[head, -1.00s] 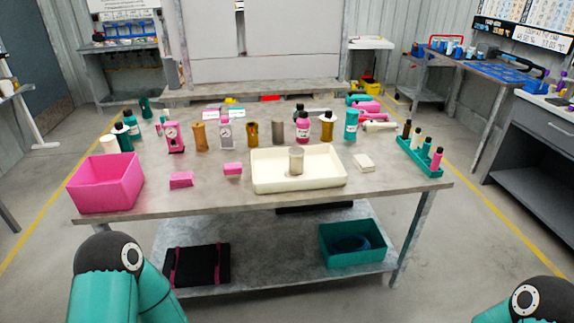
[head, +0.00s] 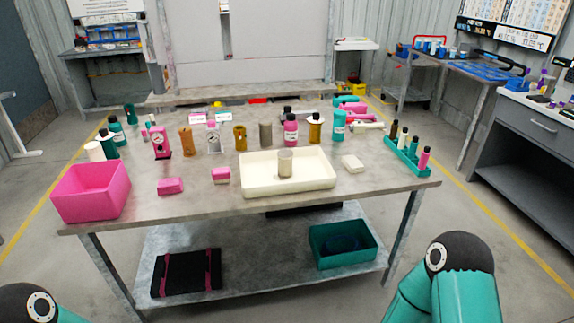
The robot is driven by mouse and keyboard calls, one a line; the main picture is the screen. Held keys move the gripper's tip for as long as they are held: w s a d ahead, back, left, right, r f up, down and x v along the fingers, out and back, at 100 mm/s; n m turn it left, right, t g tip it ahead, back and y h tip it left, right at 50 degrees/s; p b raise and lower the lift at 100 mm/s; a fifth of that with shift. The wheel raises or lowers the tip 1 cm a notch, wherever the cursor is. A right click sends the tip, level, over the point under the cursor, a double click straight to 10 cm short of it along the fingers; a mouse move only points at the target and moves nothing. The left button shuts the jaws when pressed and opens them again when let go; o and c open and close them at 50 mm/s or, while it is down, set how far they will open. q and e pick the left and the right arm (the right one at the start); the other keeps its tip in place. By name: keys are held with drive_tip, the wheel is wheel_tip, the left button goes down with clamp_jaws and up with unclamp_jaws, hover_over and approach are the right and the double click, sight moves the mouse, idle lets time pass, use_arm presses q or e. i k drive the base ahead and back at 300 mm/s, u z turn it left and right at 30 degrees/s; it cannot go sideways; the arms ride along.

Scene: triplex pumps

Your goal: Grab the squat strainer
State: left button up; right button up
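A short grey-beige cylinder (head: 285,163), which looks like the squat strainer, stands upright in the cream tray (head: 328,184) near the front of the table. A similar, taller-looking grey cylinder (head: 265,134) stands behind the tray among the bottles; at this size I cannot tell for sure which kind it is. Neither of my grippers is in view. Only teal and black links of my arms show at the bottom left and bottom right, well in front of the table.
A pink bin (head: 92,190) stands at the table's left, with pink blocks (head: 170,186) beside it. Several bottles and an amber cylinder (head: 239,137) line the back. A green rack (head: 407,157) is at the right. The table's front strip is mostly clear.

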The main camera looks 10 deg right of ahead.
sight(285, 156)
drive_tip(key=u, duration=0.1)
drive_tip(key=i, duration=1.05)
drive_tip(key=z, duration=0.1)
